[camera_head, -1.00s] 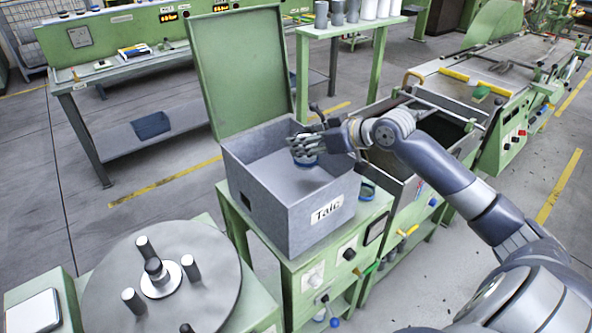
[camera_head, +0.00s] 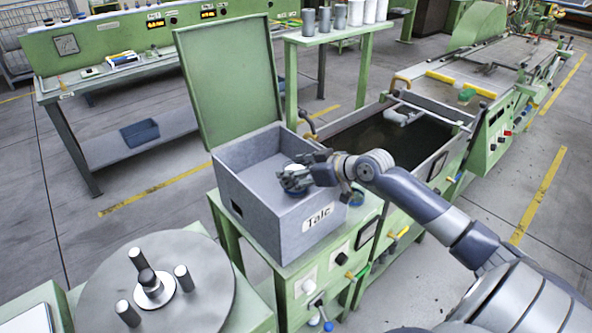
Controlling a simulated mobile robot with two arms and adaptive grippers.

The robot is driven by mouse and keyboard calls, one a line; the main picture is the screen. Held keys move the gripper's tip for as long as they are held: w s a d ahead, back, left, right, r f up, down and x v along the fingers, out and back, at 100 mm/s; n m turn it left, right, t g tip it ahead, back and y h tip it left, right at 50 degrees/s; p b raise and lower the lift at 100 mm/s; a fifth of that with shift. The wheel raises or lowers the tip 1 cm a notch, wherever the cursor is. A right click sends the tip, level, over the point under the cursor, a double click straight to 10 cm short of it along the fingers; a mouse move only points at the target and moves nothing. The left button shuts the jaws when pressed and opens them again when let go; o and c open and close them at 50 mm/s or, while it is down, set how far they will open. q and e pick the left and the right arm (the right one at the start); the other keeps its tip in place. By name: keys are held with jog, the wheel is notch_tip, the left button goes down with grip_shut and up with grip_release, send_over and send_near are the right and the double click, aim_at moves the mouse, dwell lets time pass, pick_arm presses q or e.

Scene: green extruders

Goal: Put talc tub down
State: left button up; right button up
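The grey box (camera_head: 262,205) labelled "Talc" stands on a green stand, with its green lid (camera_head: 228,80) open upright at the back. My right gripper (camera_head: 294,180) reaches in from the right, over the front right part of the box's opening. Its fingers are closed around a small white and blue tub (camera_head: 295,167), which the fingers mostly hide. I cannot tell whether the tub touches the box floor. My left gripper is not in view.
A round grey turntable with upright pegs (camera_head: 155,290) is at the lower left. A dark tank (camera_head: 390,140) lies right of the box. White and grey cylinders (camera_head: 340,16) stand on a shelf behind.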

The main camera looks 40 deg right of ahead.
jog(key=shift+r, duration=0.15)
jog(key=shift+s+d, duration=0.15)
jog(key=shift+s, duration=0.15)
jog(key=b+v, duration=0.2)
jog(key=v, duration=0.9)
jog(key=shift+s+r, duration=0.15)
jog(key=shift+r, duration=0.05)
dwell(0.4)
